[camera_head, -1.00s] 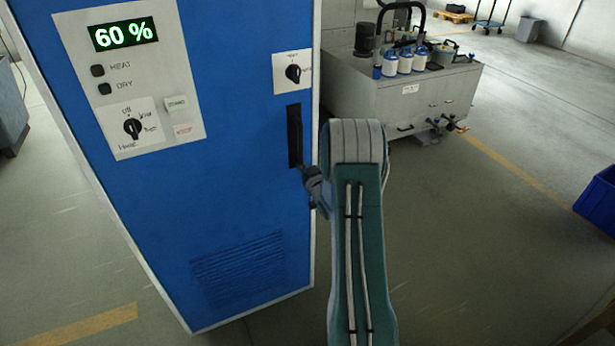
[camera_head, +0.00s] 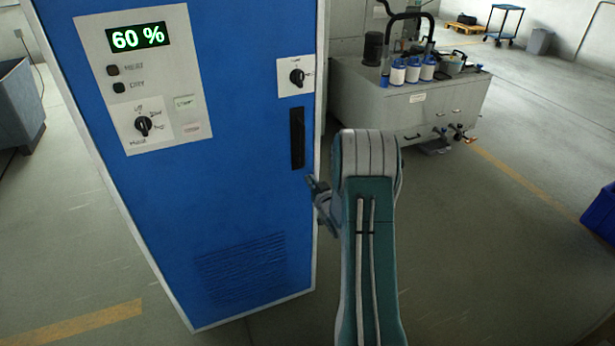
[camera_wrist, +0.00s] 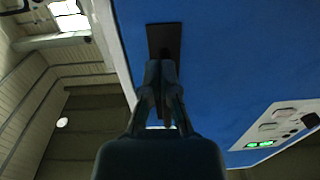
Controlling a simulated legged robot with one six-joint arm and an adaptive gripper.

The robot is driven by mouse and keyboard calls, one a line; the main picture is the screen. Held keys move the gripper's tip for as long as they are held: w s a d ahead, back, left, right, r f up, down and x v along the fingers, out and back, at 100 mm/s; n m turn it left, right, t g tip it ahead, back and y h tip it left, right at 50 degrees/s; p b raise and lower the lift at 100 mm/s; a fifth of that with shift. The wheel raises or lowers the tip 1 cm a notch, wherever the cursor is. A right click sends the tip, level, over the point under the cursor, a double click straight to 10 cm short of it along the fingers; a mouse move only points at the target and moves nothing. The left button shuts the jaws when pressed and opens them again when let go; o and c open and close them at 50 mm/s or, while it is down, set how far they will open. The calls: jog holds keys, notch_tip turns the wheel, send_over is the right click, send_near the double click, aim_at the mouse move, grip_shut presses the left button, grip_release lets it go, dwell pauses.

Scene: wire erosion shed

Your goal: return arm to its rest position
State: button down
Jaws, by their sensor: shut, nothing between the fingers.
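My arm reaches up from the bottom of the head view, and my gripper (camera_head: 312,184) shows partly beside it, just right of and below the black door handle (camera_head: 297,138). The rest of the gripper is hidden behind my arm. In the wrist view my gripper (camera_wrist: 160,68) is shut and empty, with its fingers overlapping the lower part of the black handle (camera_wrist: 163,36). In the head view a small gap shows between the fingertips and the handle. The blue cabinet (camera_head: 220,200) stands upright with its door closed.
The cabinet carries a control panel (camera_head: 185,110) reading 60 % and a rotary switch (camera_head: 296,77). A grey tank unit (camera_head: 400,110) with bottles stands behind. A blue bin (camera_head: 602,212) is at the right edge, a grey bin (camera_head: 18,105) at the left.

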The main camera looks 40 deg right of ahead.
jog(key=d+v, duration=0.1)
jog(key=v, duration=0.5)
jog(key=s+a+r+n+g, duration=0.1)
jog(key=s+a+r+g, duration=0.15)
jog(key=a+r, duration=0.55)
jog(key=s+a+r+g, duration=0.1)
jog(key=a+r+g, duration=0.3)
jog(key=a+r, duration=0.4)
jog(key=s+a+r+g+y, duration=0.2)
jog(key=s+a, duration=0.6)
jog(key=s, duration=0.3)
jog(key=s+a+r+n+g+y, duration=0.1)
jog(key=s+a+r+g, duration=0.1)
jog(key=s+a, duration=0.5)
jog(key=s+g, duration=0.1)
jog(key=s, duration=0.3)
jog(key=shift+s+a+y, duration=0.4)
jog(key=shift+g, duration=0.25)
